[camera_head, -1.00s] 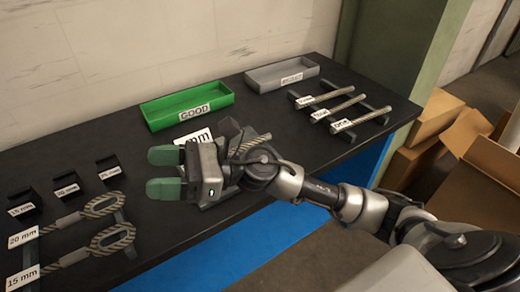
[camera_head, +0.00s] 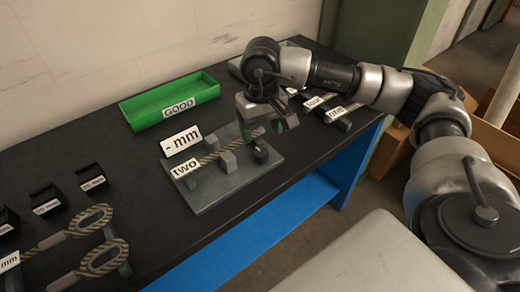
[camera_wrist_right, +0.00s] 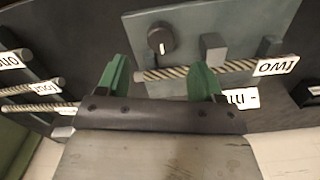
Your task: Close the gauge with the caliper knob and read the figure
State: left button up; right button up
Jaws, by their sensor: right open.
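The gauge (camera_head: 238,188) is a grey plate on the black bench with upright grey blocks. Its sign (camera_head: 181,141) reads "- mm". A rope piece labelled "two" (camera_head: 210,157) lies across the gauge; it also shows in the right wrist view (camera_wrist_right: 230,68). The round dark caliper knob (camera_head: 261,153) stands near the plate's right end; its white mark shows in the right wrist view (camera_wrist_right: 161,38). My right gripper (camera_head: 268,116) is open above that end, its green fingers (camera_wrist_right: 160,72) apart, with the knob beyond them. Contact with the rope is unclear. My left gripper is out of view.
A green tray marked GOOD (camera_head: 170,103) stands at the back. A grey tray is mostly hidden by my arm. Other labelled ropes (camera_head: 340,112) lie on a rack at right. Small black boxes (camera_head: 92,178) and looped ropes (camera_head: 97,217) are at left.

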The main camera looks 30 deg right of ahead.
aim_at(261, 152)
notch_tip(261, 152, down, 8)
jog(key=shift+r+p, duration=0.1)
jog(key=shift+p, duration=0.25)
jog(key=shift+c, duration=0.3)
jog(key=c, duration=0.9)
